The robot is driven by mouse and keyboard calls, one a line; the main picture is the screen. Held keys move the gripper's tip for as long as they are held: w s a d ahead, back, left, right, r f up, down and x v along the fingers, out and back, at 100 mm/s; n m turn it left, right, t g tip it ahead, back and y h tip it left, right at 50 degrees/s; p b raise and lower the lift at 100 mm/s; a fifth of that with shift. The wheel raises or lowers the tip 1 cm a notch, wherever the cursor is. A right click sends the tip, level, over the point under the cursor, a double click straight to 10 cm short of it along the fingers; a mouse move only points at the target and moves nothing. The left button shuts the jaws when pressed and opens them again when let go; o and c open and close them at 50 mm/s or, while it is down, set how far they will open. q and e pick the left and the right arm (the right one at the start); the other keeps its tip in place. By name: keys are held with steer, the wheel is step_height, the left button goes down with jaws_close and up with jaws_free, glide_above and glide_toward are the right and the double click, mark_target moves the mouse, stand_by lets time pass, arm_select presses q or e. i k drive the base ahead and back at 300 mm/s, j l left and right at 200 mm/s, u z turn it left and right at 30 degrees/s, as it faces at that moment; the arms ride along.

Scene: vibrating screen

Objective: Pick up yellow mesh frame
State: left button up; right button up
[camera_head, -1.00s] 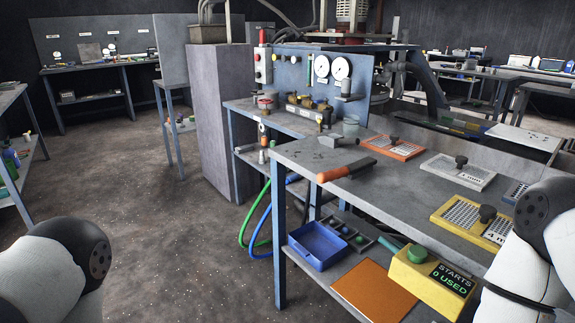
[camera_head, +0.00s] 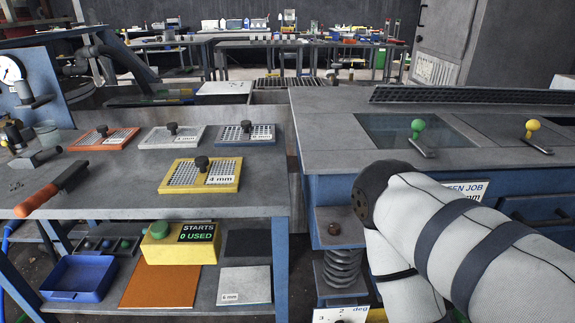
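The yellow mesh frame (camera_head: 183,174) lies flat on the grey workbench at the left, near its front edge. It has a black knob on top and a white label that appears to read 4 mm. Nothing touches it from above. My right arm comes in from the lower right, with no fingers visible. My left arm and gripper are out of view.
An orange frame (camera_head: 89,141), a white frame (camera_head: 155,142) and a blue frame (camera_head: 262,139) lie behind it. A red-handled tool (camera_head: 38,199) is at the left. The blue machine (camera_head: 330,190) with green (camera_head: 417,127) and yellow (camera_head: 532,127) knobs stands right. A yellow start box (camera_head: 180,253) sits below.

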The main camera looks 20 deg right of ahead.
mark_target(199, 175)
steer(key=i+j+z, duration=0.15)
steer(key=z, duration=0.3)
steer(key=i+j+z, duration=0.1)
steer(key=j+z, duration=0.2)
steer(key=z, duration=0.15)
steer(key=j+z, duration=0.25)
steer(key=z, duration=0.2)
